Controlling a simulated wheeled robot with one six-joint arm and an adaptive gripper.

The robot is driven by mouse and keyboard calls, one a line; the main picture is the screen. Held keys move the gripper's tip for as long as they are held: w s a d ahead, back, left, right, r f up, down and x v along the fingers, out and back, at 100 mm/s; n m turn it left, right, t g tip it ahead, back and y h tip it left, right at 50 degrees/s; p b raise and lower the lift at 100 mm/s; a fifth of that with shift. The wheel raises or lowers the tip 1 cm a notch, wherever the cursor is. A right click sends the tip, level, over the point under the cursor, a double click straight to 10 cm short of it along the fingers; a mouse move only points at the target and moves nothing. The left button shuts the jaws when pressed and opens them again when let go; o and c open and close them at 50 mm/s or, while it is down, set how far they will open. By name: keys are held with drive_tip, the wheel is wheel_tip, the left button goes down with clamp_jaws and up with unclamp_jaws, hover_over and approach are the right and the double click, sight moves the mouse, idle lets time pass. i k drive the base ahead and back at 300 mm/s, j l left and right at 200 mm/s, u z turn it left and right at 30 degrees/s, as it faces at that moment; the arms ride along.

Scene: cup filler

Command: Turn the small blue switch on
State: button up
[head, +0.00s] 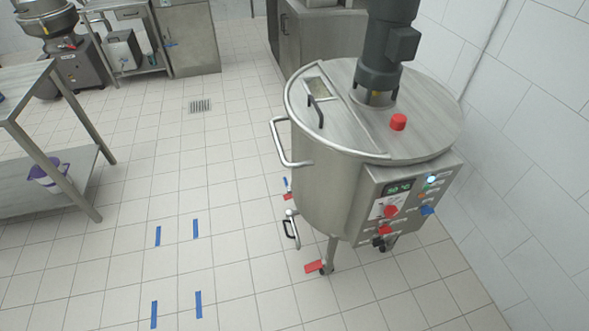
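A steel mixing tank stands at the right, with a control panel (375,222) on its front right side. On the panel's right edge is a small blue switch (427,210); its turn position is too small to read. Above it is a bright white-blue lamp (431,180). A dark display (398,188) with green digits and a red knob (391,211) sit left of the switch. Another red control (385,230) is lower down. My gripper is not in view.
The tank (325,165) has a side handle (285,145) and red-pedalled casters. A tiled wall (530,150) is close on the right. A steel table (45,110) is at the left. The tiled floor between, with blue tape marks (196,229), is clear.

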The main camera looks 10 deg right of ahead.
sight(426, 210)
drive_tip(key=z, duration=0.6)
drive_tip(key=i+l+z, duration=0.1)
drive_tip(key=l+z, duration=0.25)
drive_tip(key=z, duration=0.15)
drive_tip(key=i+l+z, duration=0.15)
drive_tip(key=z, duration=0.35)
drive_tip(key=l, duration=0.1)
